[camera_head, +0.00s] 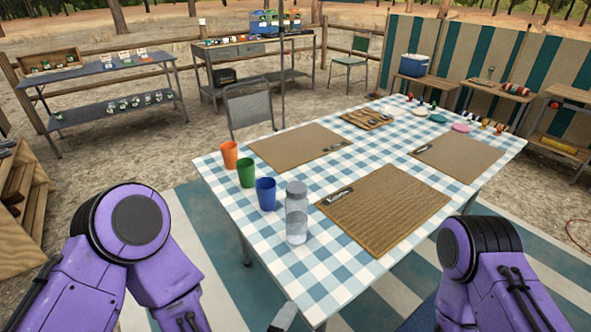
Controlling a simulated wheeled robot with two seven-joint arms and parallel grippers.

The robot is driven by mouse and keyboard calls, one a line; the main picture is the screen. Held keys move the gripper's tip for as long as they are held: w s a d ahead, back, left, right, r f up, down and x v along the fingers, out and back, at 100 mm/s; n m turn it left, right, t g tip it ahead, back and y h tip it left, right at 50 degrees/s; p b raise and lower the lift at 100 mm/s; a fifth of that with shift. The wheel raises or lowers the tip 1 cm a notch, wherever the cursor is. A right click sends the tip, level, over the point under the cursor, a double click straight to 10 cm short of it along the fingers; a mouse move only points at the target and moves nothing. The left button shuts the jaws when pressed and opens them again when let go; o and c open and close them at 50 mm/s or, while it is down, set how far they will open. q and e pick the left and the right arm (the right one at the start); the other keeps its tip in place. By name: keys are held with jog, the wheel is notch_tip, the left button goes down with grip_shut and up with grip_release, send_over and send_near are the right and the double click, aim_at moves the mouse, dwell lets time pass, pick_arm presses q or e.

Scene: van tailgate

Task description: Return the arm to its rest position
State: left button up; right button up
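My two purple arms show at the bottom of the head view, left and right. Both bend downward and leave the picture at its lower edge. Neither gripper can be made out, so I cannot see whether they hold anything. A small grey piece sits at the bottom edge near the table's front corner; I cannot tell what it is. The table (320,290) with a blue and white checked cloth stands in front of me, between and beyond the arms.
Near the table's left edge stand an orange cup (229,155), a green cup (246,173), a blue cup (266,194) and a clear bottle (297,215). A brown placemat (385,215) lies nearest. A wooden crate (30,205) is at far left.

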pick_arm(q)
jog(key=s+a+f+m+g+y, duration=0.35)
jog(key=a+f+m, duration=0.25)
jog(key=a+f, duration=0.35)
jog(key=s+a+f+m+g+y, duration=0.1)
jog(key=s+a+f+g+y, duration=0.1)
jog(key=a, duration=0.7)
jog(key=s+a+f+m+g+y, duration=0.1)
jog(key=s+a+f+g+y, duration=0.2)
jog(key=s+a, duration=0.5)
notch_tip(320, 180, down, 3)
jog(key=shift+s+a+r+g+y+p, duration=0.1)
jog(key=shift+s+a+g+y+p, duration=0.3)
jog(key=shift+a+g, duration=0.6)
jog(key=shift+a+t, duration=0.25)
